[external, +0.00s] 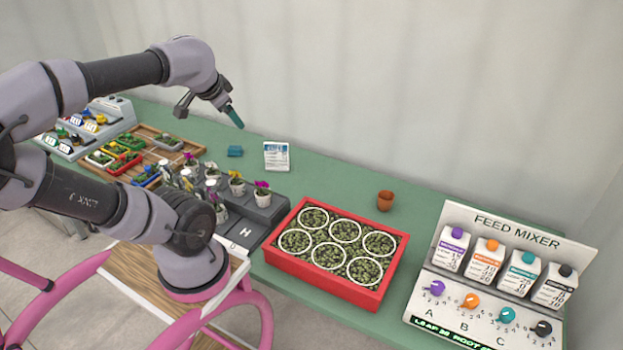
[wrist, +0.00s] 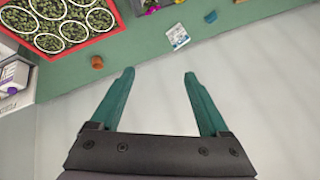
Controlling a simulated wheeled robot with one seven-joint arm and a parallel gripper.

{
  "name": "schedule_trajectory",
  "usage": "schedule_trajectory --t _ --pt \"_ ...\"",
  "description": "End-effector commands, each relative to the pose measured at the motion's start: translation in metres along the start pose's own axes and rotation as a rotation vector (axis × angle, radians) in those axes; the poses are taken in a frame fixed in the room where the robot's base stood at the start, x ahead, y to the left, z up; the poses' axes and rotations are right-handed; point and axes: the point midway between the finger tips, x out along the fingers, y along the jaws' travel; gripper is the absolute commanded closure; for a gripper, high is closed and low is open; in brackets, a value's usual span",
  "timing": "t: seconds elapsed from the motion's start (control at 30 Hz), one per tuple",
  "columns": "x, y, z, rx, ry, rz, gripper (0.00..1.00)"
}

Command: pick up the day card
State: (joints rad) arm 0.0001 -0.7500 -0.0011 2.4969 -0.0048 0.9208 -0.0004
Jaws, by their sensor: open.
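The day card (external: 276,156) is a small white card with a blue band and printed lines. It stands near the back edge of the green bench, left of centre in the external view. It also shows in the wrist view (wrist: 177,37), beyond my fingertips and a little above the gap between them. My gripper (external: 236,117) has teal fingers and hangs above the bench to the left of the card, apart from it. In the wrist view my gripper (wrist: 158,74) is open with nothing between its fingers.
A red planter (external: 300,285) and a terracotta pot (external: 385,201) are to the right, with the feed mixer (external: 515,235) beyond. The wall is close behind the bench.

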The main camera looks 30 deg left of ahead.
Motion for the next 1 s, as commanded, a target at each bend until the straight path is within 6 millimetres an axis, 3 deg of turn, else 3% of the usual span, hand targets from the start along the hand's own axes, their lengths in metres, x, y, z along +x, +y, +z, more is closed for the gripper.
schedule_trajectory --t 0.4,0.43,0.5,0.83,1.0 --pt "0.000 0.000 0.000 0.000 0.000 0.000 0.21" --pt "0.000 0.000 0.000 0.000 0.000 0.000 0.25" --pt "0.000 0.000 0.000 0.000 0.000 0.000 0.47" --pt "0.001 -0.001 -0.002 -0.008 -0.004 0.001 0.47" --pt "0.011 -0.009 -0.025 -0.107 -0.067 0.025 0.47"
